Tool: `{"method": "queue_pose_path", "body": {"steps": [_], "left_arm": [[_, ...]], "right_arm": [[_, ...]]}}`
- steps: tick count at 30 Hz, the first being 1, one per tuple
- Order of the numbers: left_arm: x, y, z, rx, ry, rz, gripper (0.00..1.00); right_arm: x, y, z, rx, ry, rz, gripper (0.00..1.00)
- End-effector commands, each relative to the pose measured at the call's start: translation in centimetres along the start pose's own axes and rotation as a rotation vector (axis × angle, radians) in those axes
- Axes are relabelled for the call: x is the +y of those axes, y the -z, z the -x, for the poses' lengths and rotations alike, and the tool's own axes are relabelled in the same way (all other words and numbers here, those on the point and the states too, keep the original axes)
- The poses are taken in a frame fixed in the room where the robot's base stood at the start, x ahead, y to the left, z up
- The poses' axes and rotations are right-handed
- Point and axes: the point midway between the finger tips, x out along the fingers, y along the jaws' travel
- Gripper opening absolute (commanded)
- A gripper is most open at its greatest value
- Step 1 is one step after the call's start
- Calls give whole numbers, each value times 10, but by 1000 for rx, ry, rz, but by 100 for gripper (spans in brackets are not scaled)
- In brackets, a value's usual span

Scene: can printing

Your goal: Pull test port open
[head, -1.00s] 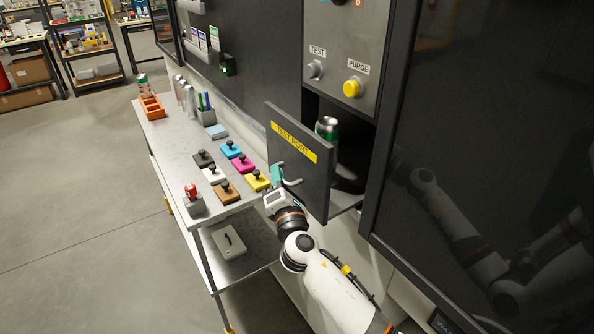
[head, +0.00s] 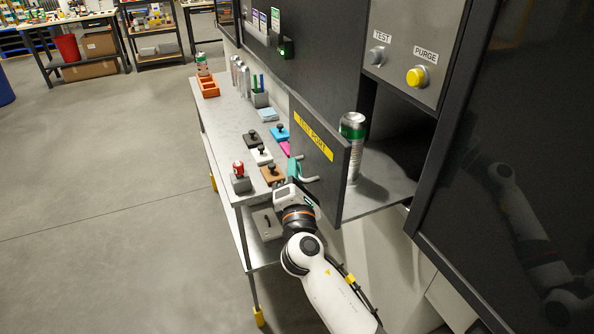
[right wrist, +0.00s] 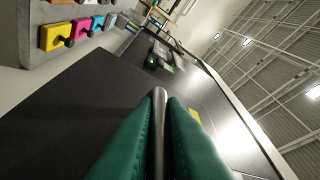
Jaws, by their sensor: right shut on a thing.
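The test port door (head: 322,152) is a dark panel with a yellow "TEST PORT" label, swung well out from the machine. Its curved metal handle (head: 309,179) is on the door's outer face. My right gripper (head: 296,170) is shut on this handle. In the right wrist view, the green fingers of the gripper (right wrist: 160,125) close on both sides of the handle bar (right wrist: 159,130). Behind the door, a silver can with a green band (head: 353,130) stands upright on the port's floor (head: 385,190). The door hides part of the can. My left gripper does not show.
A grey side table (head: 228,120) left of the door carries coloured stamp blocks (head: 279,132), a pen cup (head: 259,97) and an orange rack (head: 208,87). TEST (head: 377,56) and PURGE (head: 418,77) buttons sit above the port. The floor at left is clear.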

Motion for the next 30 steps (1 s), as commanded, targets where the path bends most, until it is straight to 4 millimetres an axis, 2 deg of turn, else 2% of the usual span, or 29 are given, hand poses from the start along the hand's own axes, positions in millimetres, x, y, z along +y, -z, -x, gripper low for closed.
{"method": "queue_pose_path", "body": {"steps": [4,5,8,16,20,23,30], "left_arm": [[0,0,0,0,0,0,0],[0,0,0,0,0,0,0],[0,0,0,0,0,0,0],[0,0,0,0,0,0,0],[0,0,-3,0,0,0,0],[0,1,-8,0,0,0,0],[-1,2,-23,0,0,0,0]], "right_arm": [[1,-2,1,-4,-2,0,0],[2,-2,1,-4,-2,0,16],[1,-1,1,-3,-2,0,32],[1,0,0,-1,-1,0,32],[2,-1,9,-2,0,-1,32],[3,-2,24,-3,-1,-2,32],[4,-2,77,-3,-2,-2,32]]}}
